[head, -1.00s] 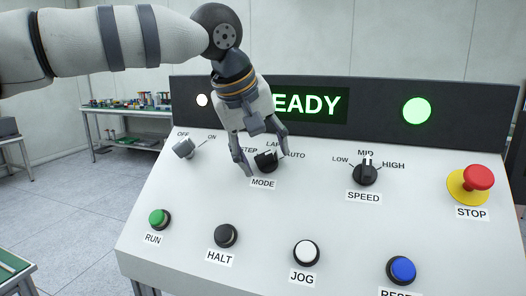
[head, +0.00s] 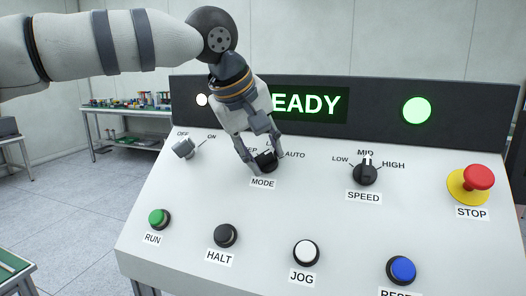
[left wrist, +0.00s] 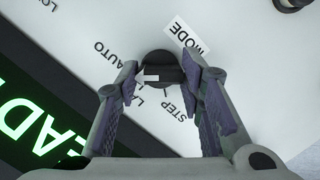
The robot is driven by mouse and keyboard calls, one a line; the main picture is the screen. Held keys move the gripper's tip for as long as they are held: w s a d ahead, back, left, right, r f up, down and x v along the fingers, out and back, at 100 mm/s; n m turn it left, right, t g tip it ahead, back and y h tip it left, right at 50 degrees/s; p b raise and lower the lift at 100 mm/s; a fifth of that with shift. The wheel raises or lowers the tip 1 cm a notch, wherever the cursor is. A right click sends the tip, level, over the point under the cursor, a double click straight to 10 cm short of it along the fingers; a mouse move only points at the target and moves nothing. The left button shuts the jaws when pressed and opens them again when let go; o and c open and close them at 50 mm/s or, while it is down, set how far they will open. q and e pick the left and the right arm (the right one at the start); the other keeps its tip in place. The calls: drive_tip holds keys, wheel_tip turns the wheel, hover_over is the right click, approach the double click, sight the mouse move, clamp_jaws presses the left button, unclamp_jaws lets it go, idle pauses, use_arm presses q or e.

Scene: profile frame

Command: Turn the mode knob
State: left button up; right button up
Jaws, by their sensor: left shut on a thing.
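The mode knob (head: 267,164) is a small black knob on the sloping white panel, above its MODE label (head: 263,183). My left gripper (head: 266,157) reaches down over it and is shut on it, one finger on each side. In the left wrist view the knob (left wrist: 163,68) sits between the two fingertips (left wrist: 160,70). A white mark shows on the knob's side toward the AUTO label (left wrist: 110,48); its exact setting is hard to tell. The STEP label (left wrist: 186,97) and a middle label are partly covered by the fingers. My right gripper is not in view.
The speed knob (head: 365,172) and red STOP button (head: 478,177) lie to the right. A grey switch (head: 184,148) is to the left. RUN (head: 157,217), HALT (head: 226,236), JOG (head: 306,252) and RESET (head: 401,269) buttons line the front. A lit green display (head: 310,104) stands behind.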

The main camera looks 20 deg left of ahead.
use_arm(q)
drive_tip(key=n+h, duration=0.1)
drive_tip(key=n, duration=0.4)
drive_tip(key=shift+t, duration=0.4)
drive_tip(key=n, duration=0.4)
drive_tip(key=shift+n+t, duration=0.3)
drive_tip(key=shift+t, duration=0.1)
drive_tip(key=n+t, duration=0.1)
drive_tip(key=n, duration=0.4)
drive_tip(key=shift+s+f, duration=0.1)
drive_tip(key=shift+n+t+y, duration=0.4)
drive_tip(key=shift+n+t, duration=0.1)
drive_tip(key=shift+n, duration=2.3)
drive_tip(key=o, duration=1.2)
drive_tip(key=shift+c, duration=0.2)
